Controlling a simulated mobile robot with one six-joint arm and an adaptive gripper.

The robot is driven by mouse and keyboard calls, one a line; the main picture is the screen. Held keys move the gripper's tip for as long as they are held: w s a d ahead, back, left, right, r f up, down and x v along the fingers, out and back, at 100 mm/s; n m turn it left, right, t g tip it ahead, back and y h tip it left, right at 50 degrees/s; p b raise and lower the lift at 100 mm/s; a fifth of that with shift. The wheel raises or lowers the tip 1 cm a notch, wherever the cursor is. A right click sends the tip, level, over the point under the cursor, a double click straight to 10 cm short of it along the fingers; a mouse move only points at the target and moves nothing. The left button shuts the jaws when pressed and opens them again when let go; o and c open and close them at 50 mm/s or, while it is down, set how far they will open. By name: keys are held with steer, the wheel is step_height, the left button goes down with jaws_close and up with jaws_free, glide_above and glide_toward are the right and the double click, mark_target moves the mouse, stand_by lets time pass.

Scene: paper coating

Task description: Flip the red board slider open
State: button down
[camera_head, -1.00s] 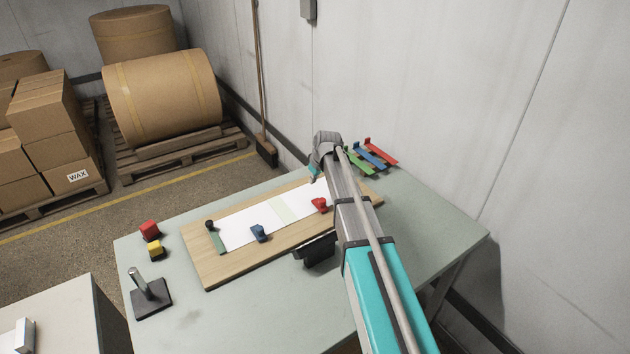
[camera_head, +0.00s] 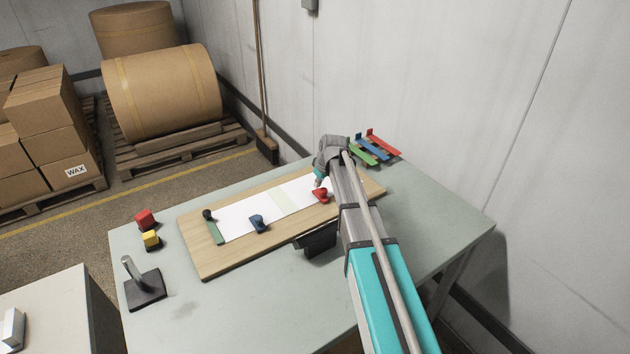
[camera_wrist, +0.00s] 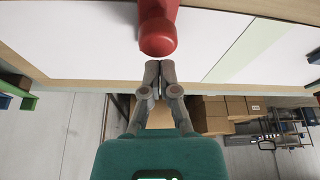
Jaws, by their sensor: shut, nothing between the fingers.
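The red slider (camera_head: 321,196) sits at the near edge of the wooden board (camera_head: 208,262), beside the white paper (camera_head: 240,221). In the wrist view the red slider (camera_wrist: 158,36) shows as a rounded knob at the top centre, just ahead of my fingertips. My gripper (camera_wrist: 160,66) is shut and empty, its tips close to the knob; I cannot tell whether they touch it. In the head view my gripper (camera_head: 318,184) is at the paper's right part, just behind the red slider. My arm hides the board's right part.
A blue slider (camera_head: 258,224) and a green bar with a dark knob (camera_head: 213,228) are on the board to the left. Red and yellow blocks (camera_head: 148,228) and a dark stand (camera_head: 145,288) are on the table's left. Coloured bars (camera_head: 375,149) lie at the back right.

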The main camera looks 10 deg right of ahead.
steer(key=shift+s, duration=0.15)
steer(key=s+d, duration=0.1)
steer(key=s, duration=0.3)
steer(key=s+d, duration=0.1)
steer(key=s, duration=0.1)
steer(key=shift+s+d, duration=0.1)
steer(key=shift+d, duration=0.25)
steer(key=shift+r, duration=0.1)
stand_by(0.4)
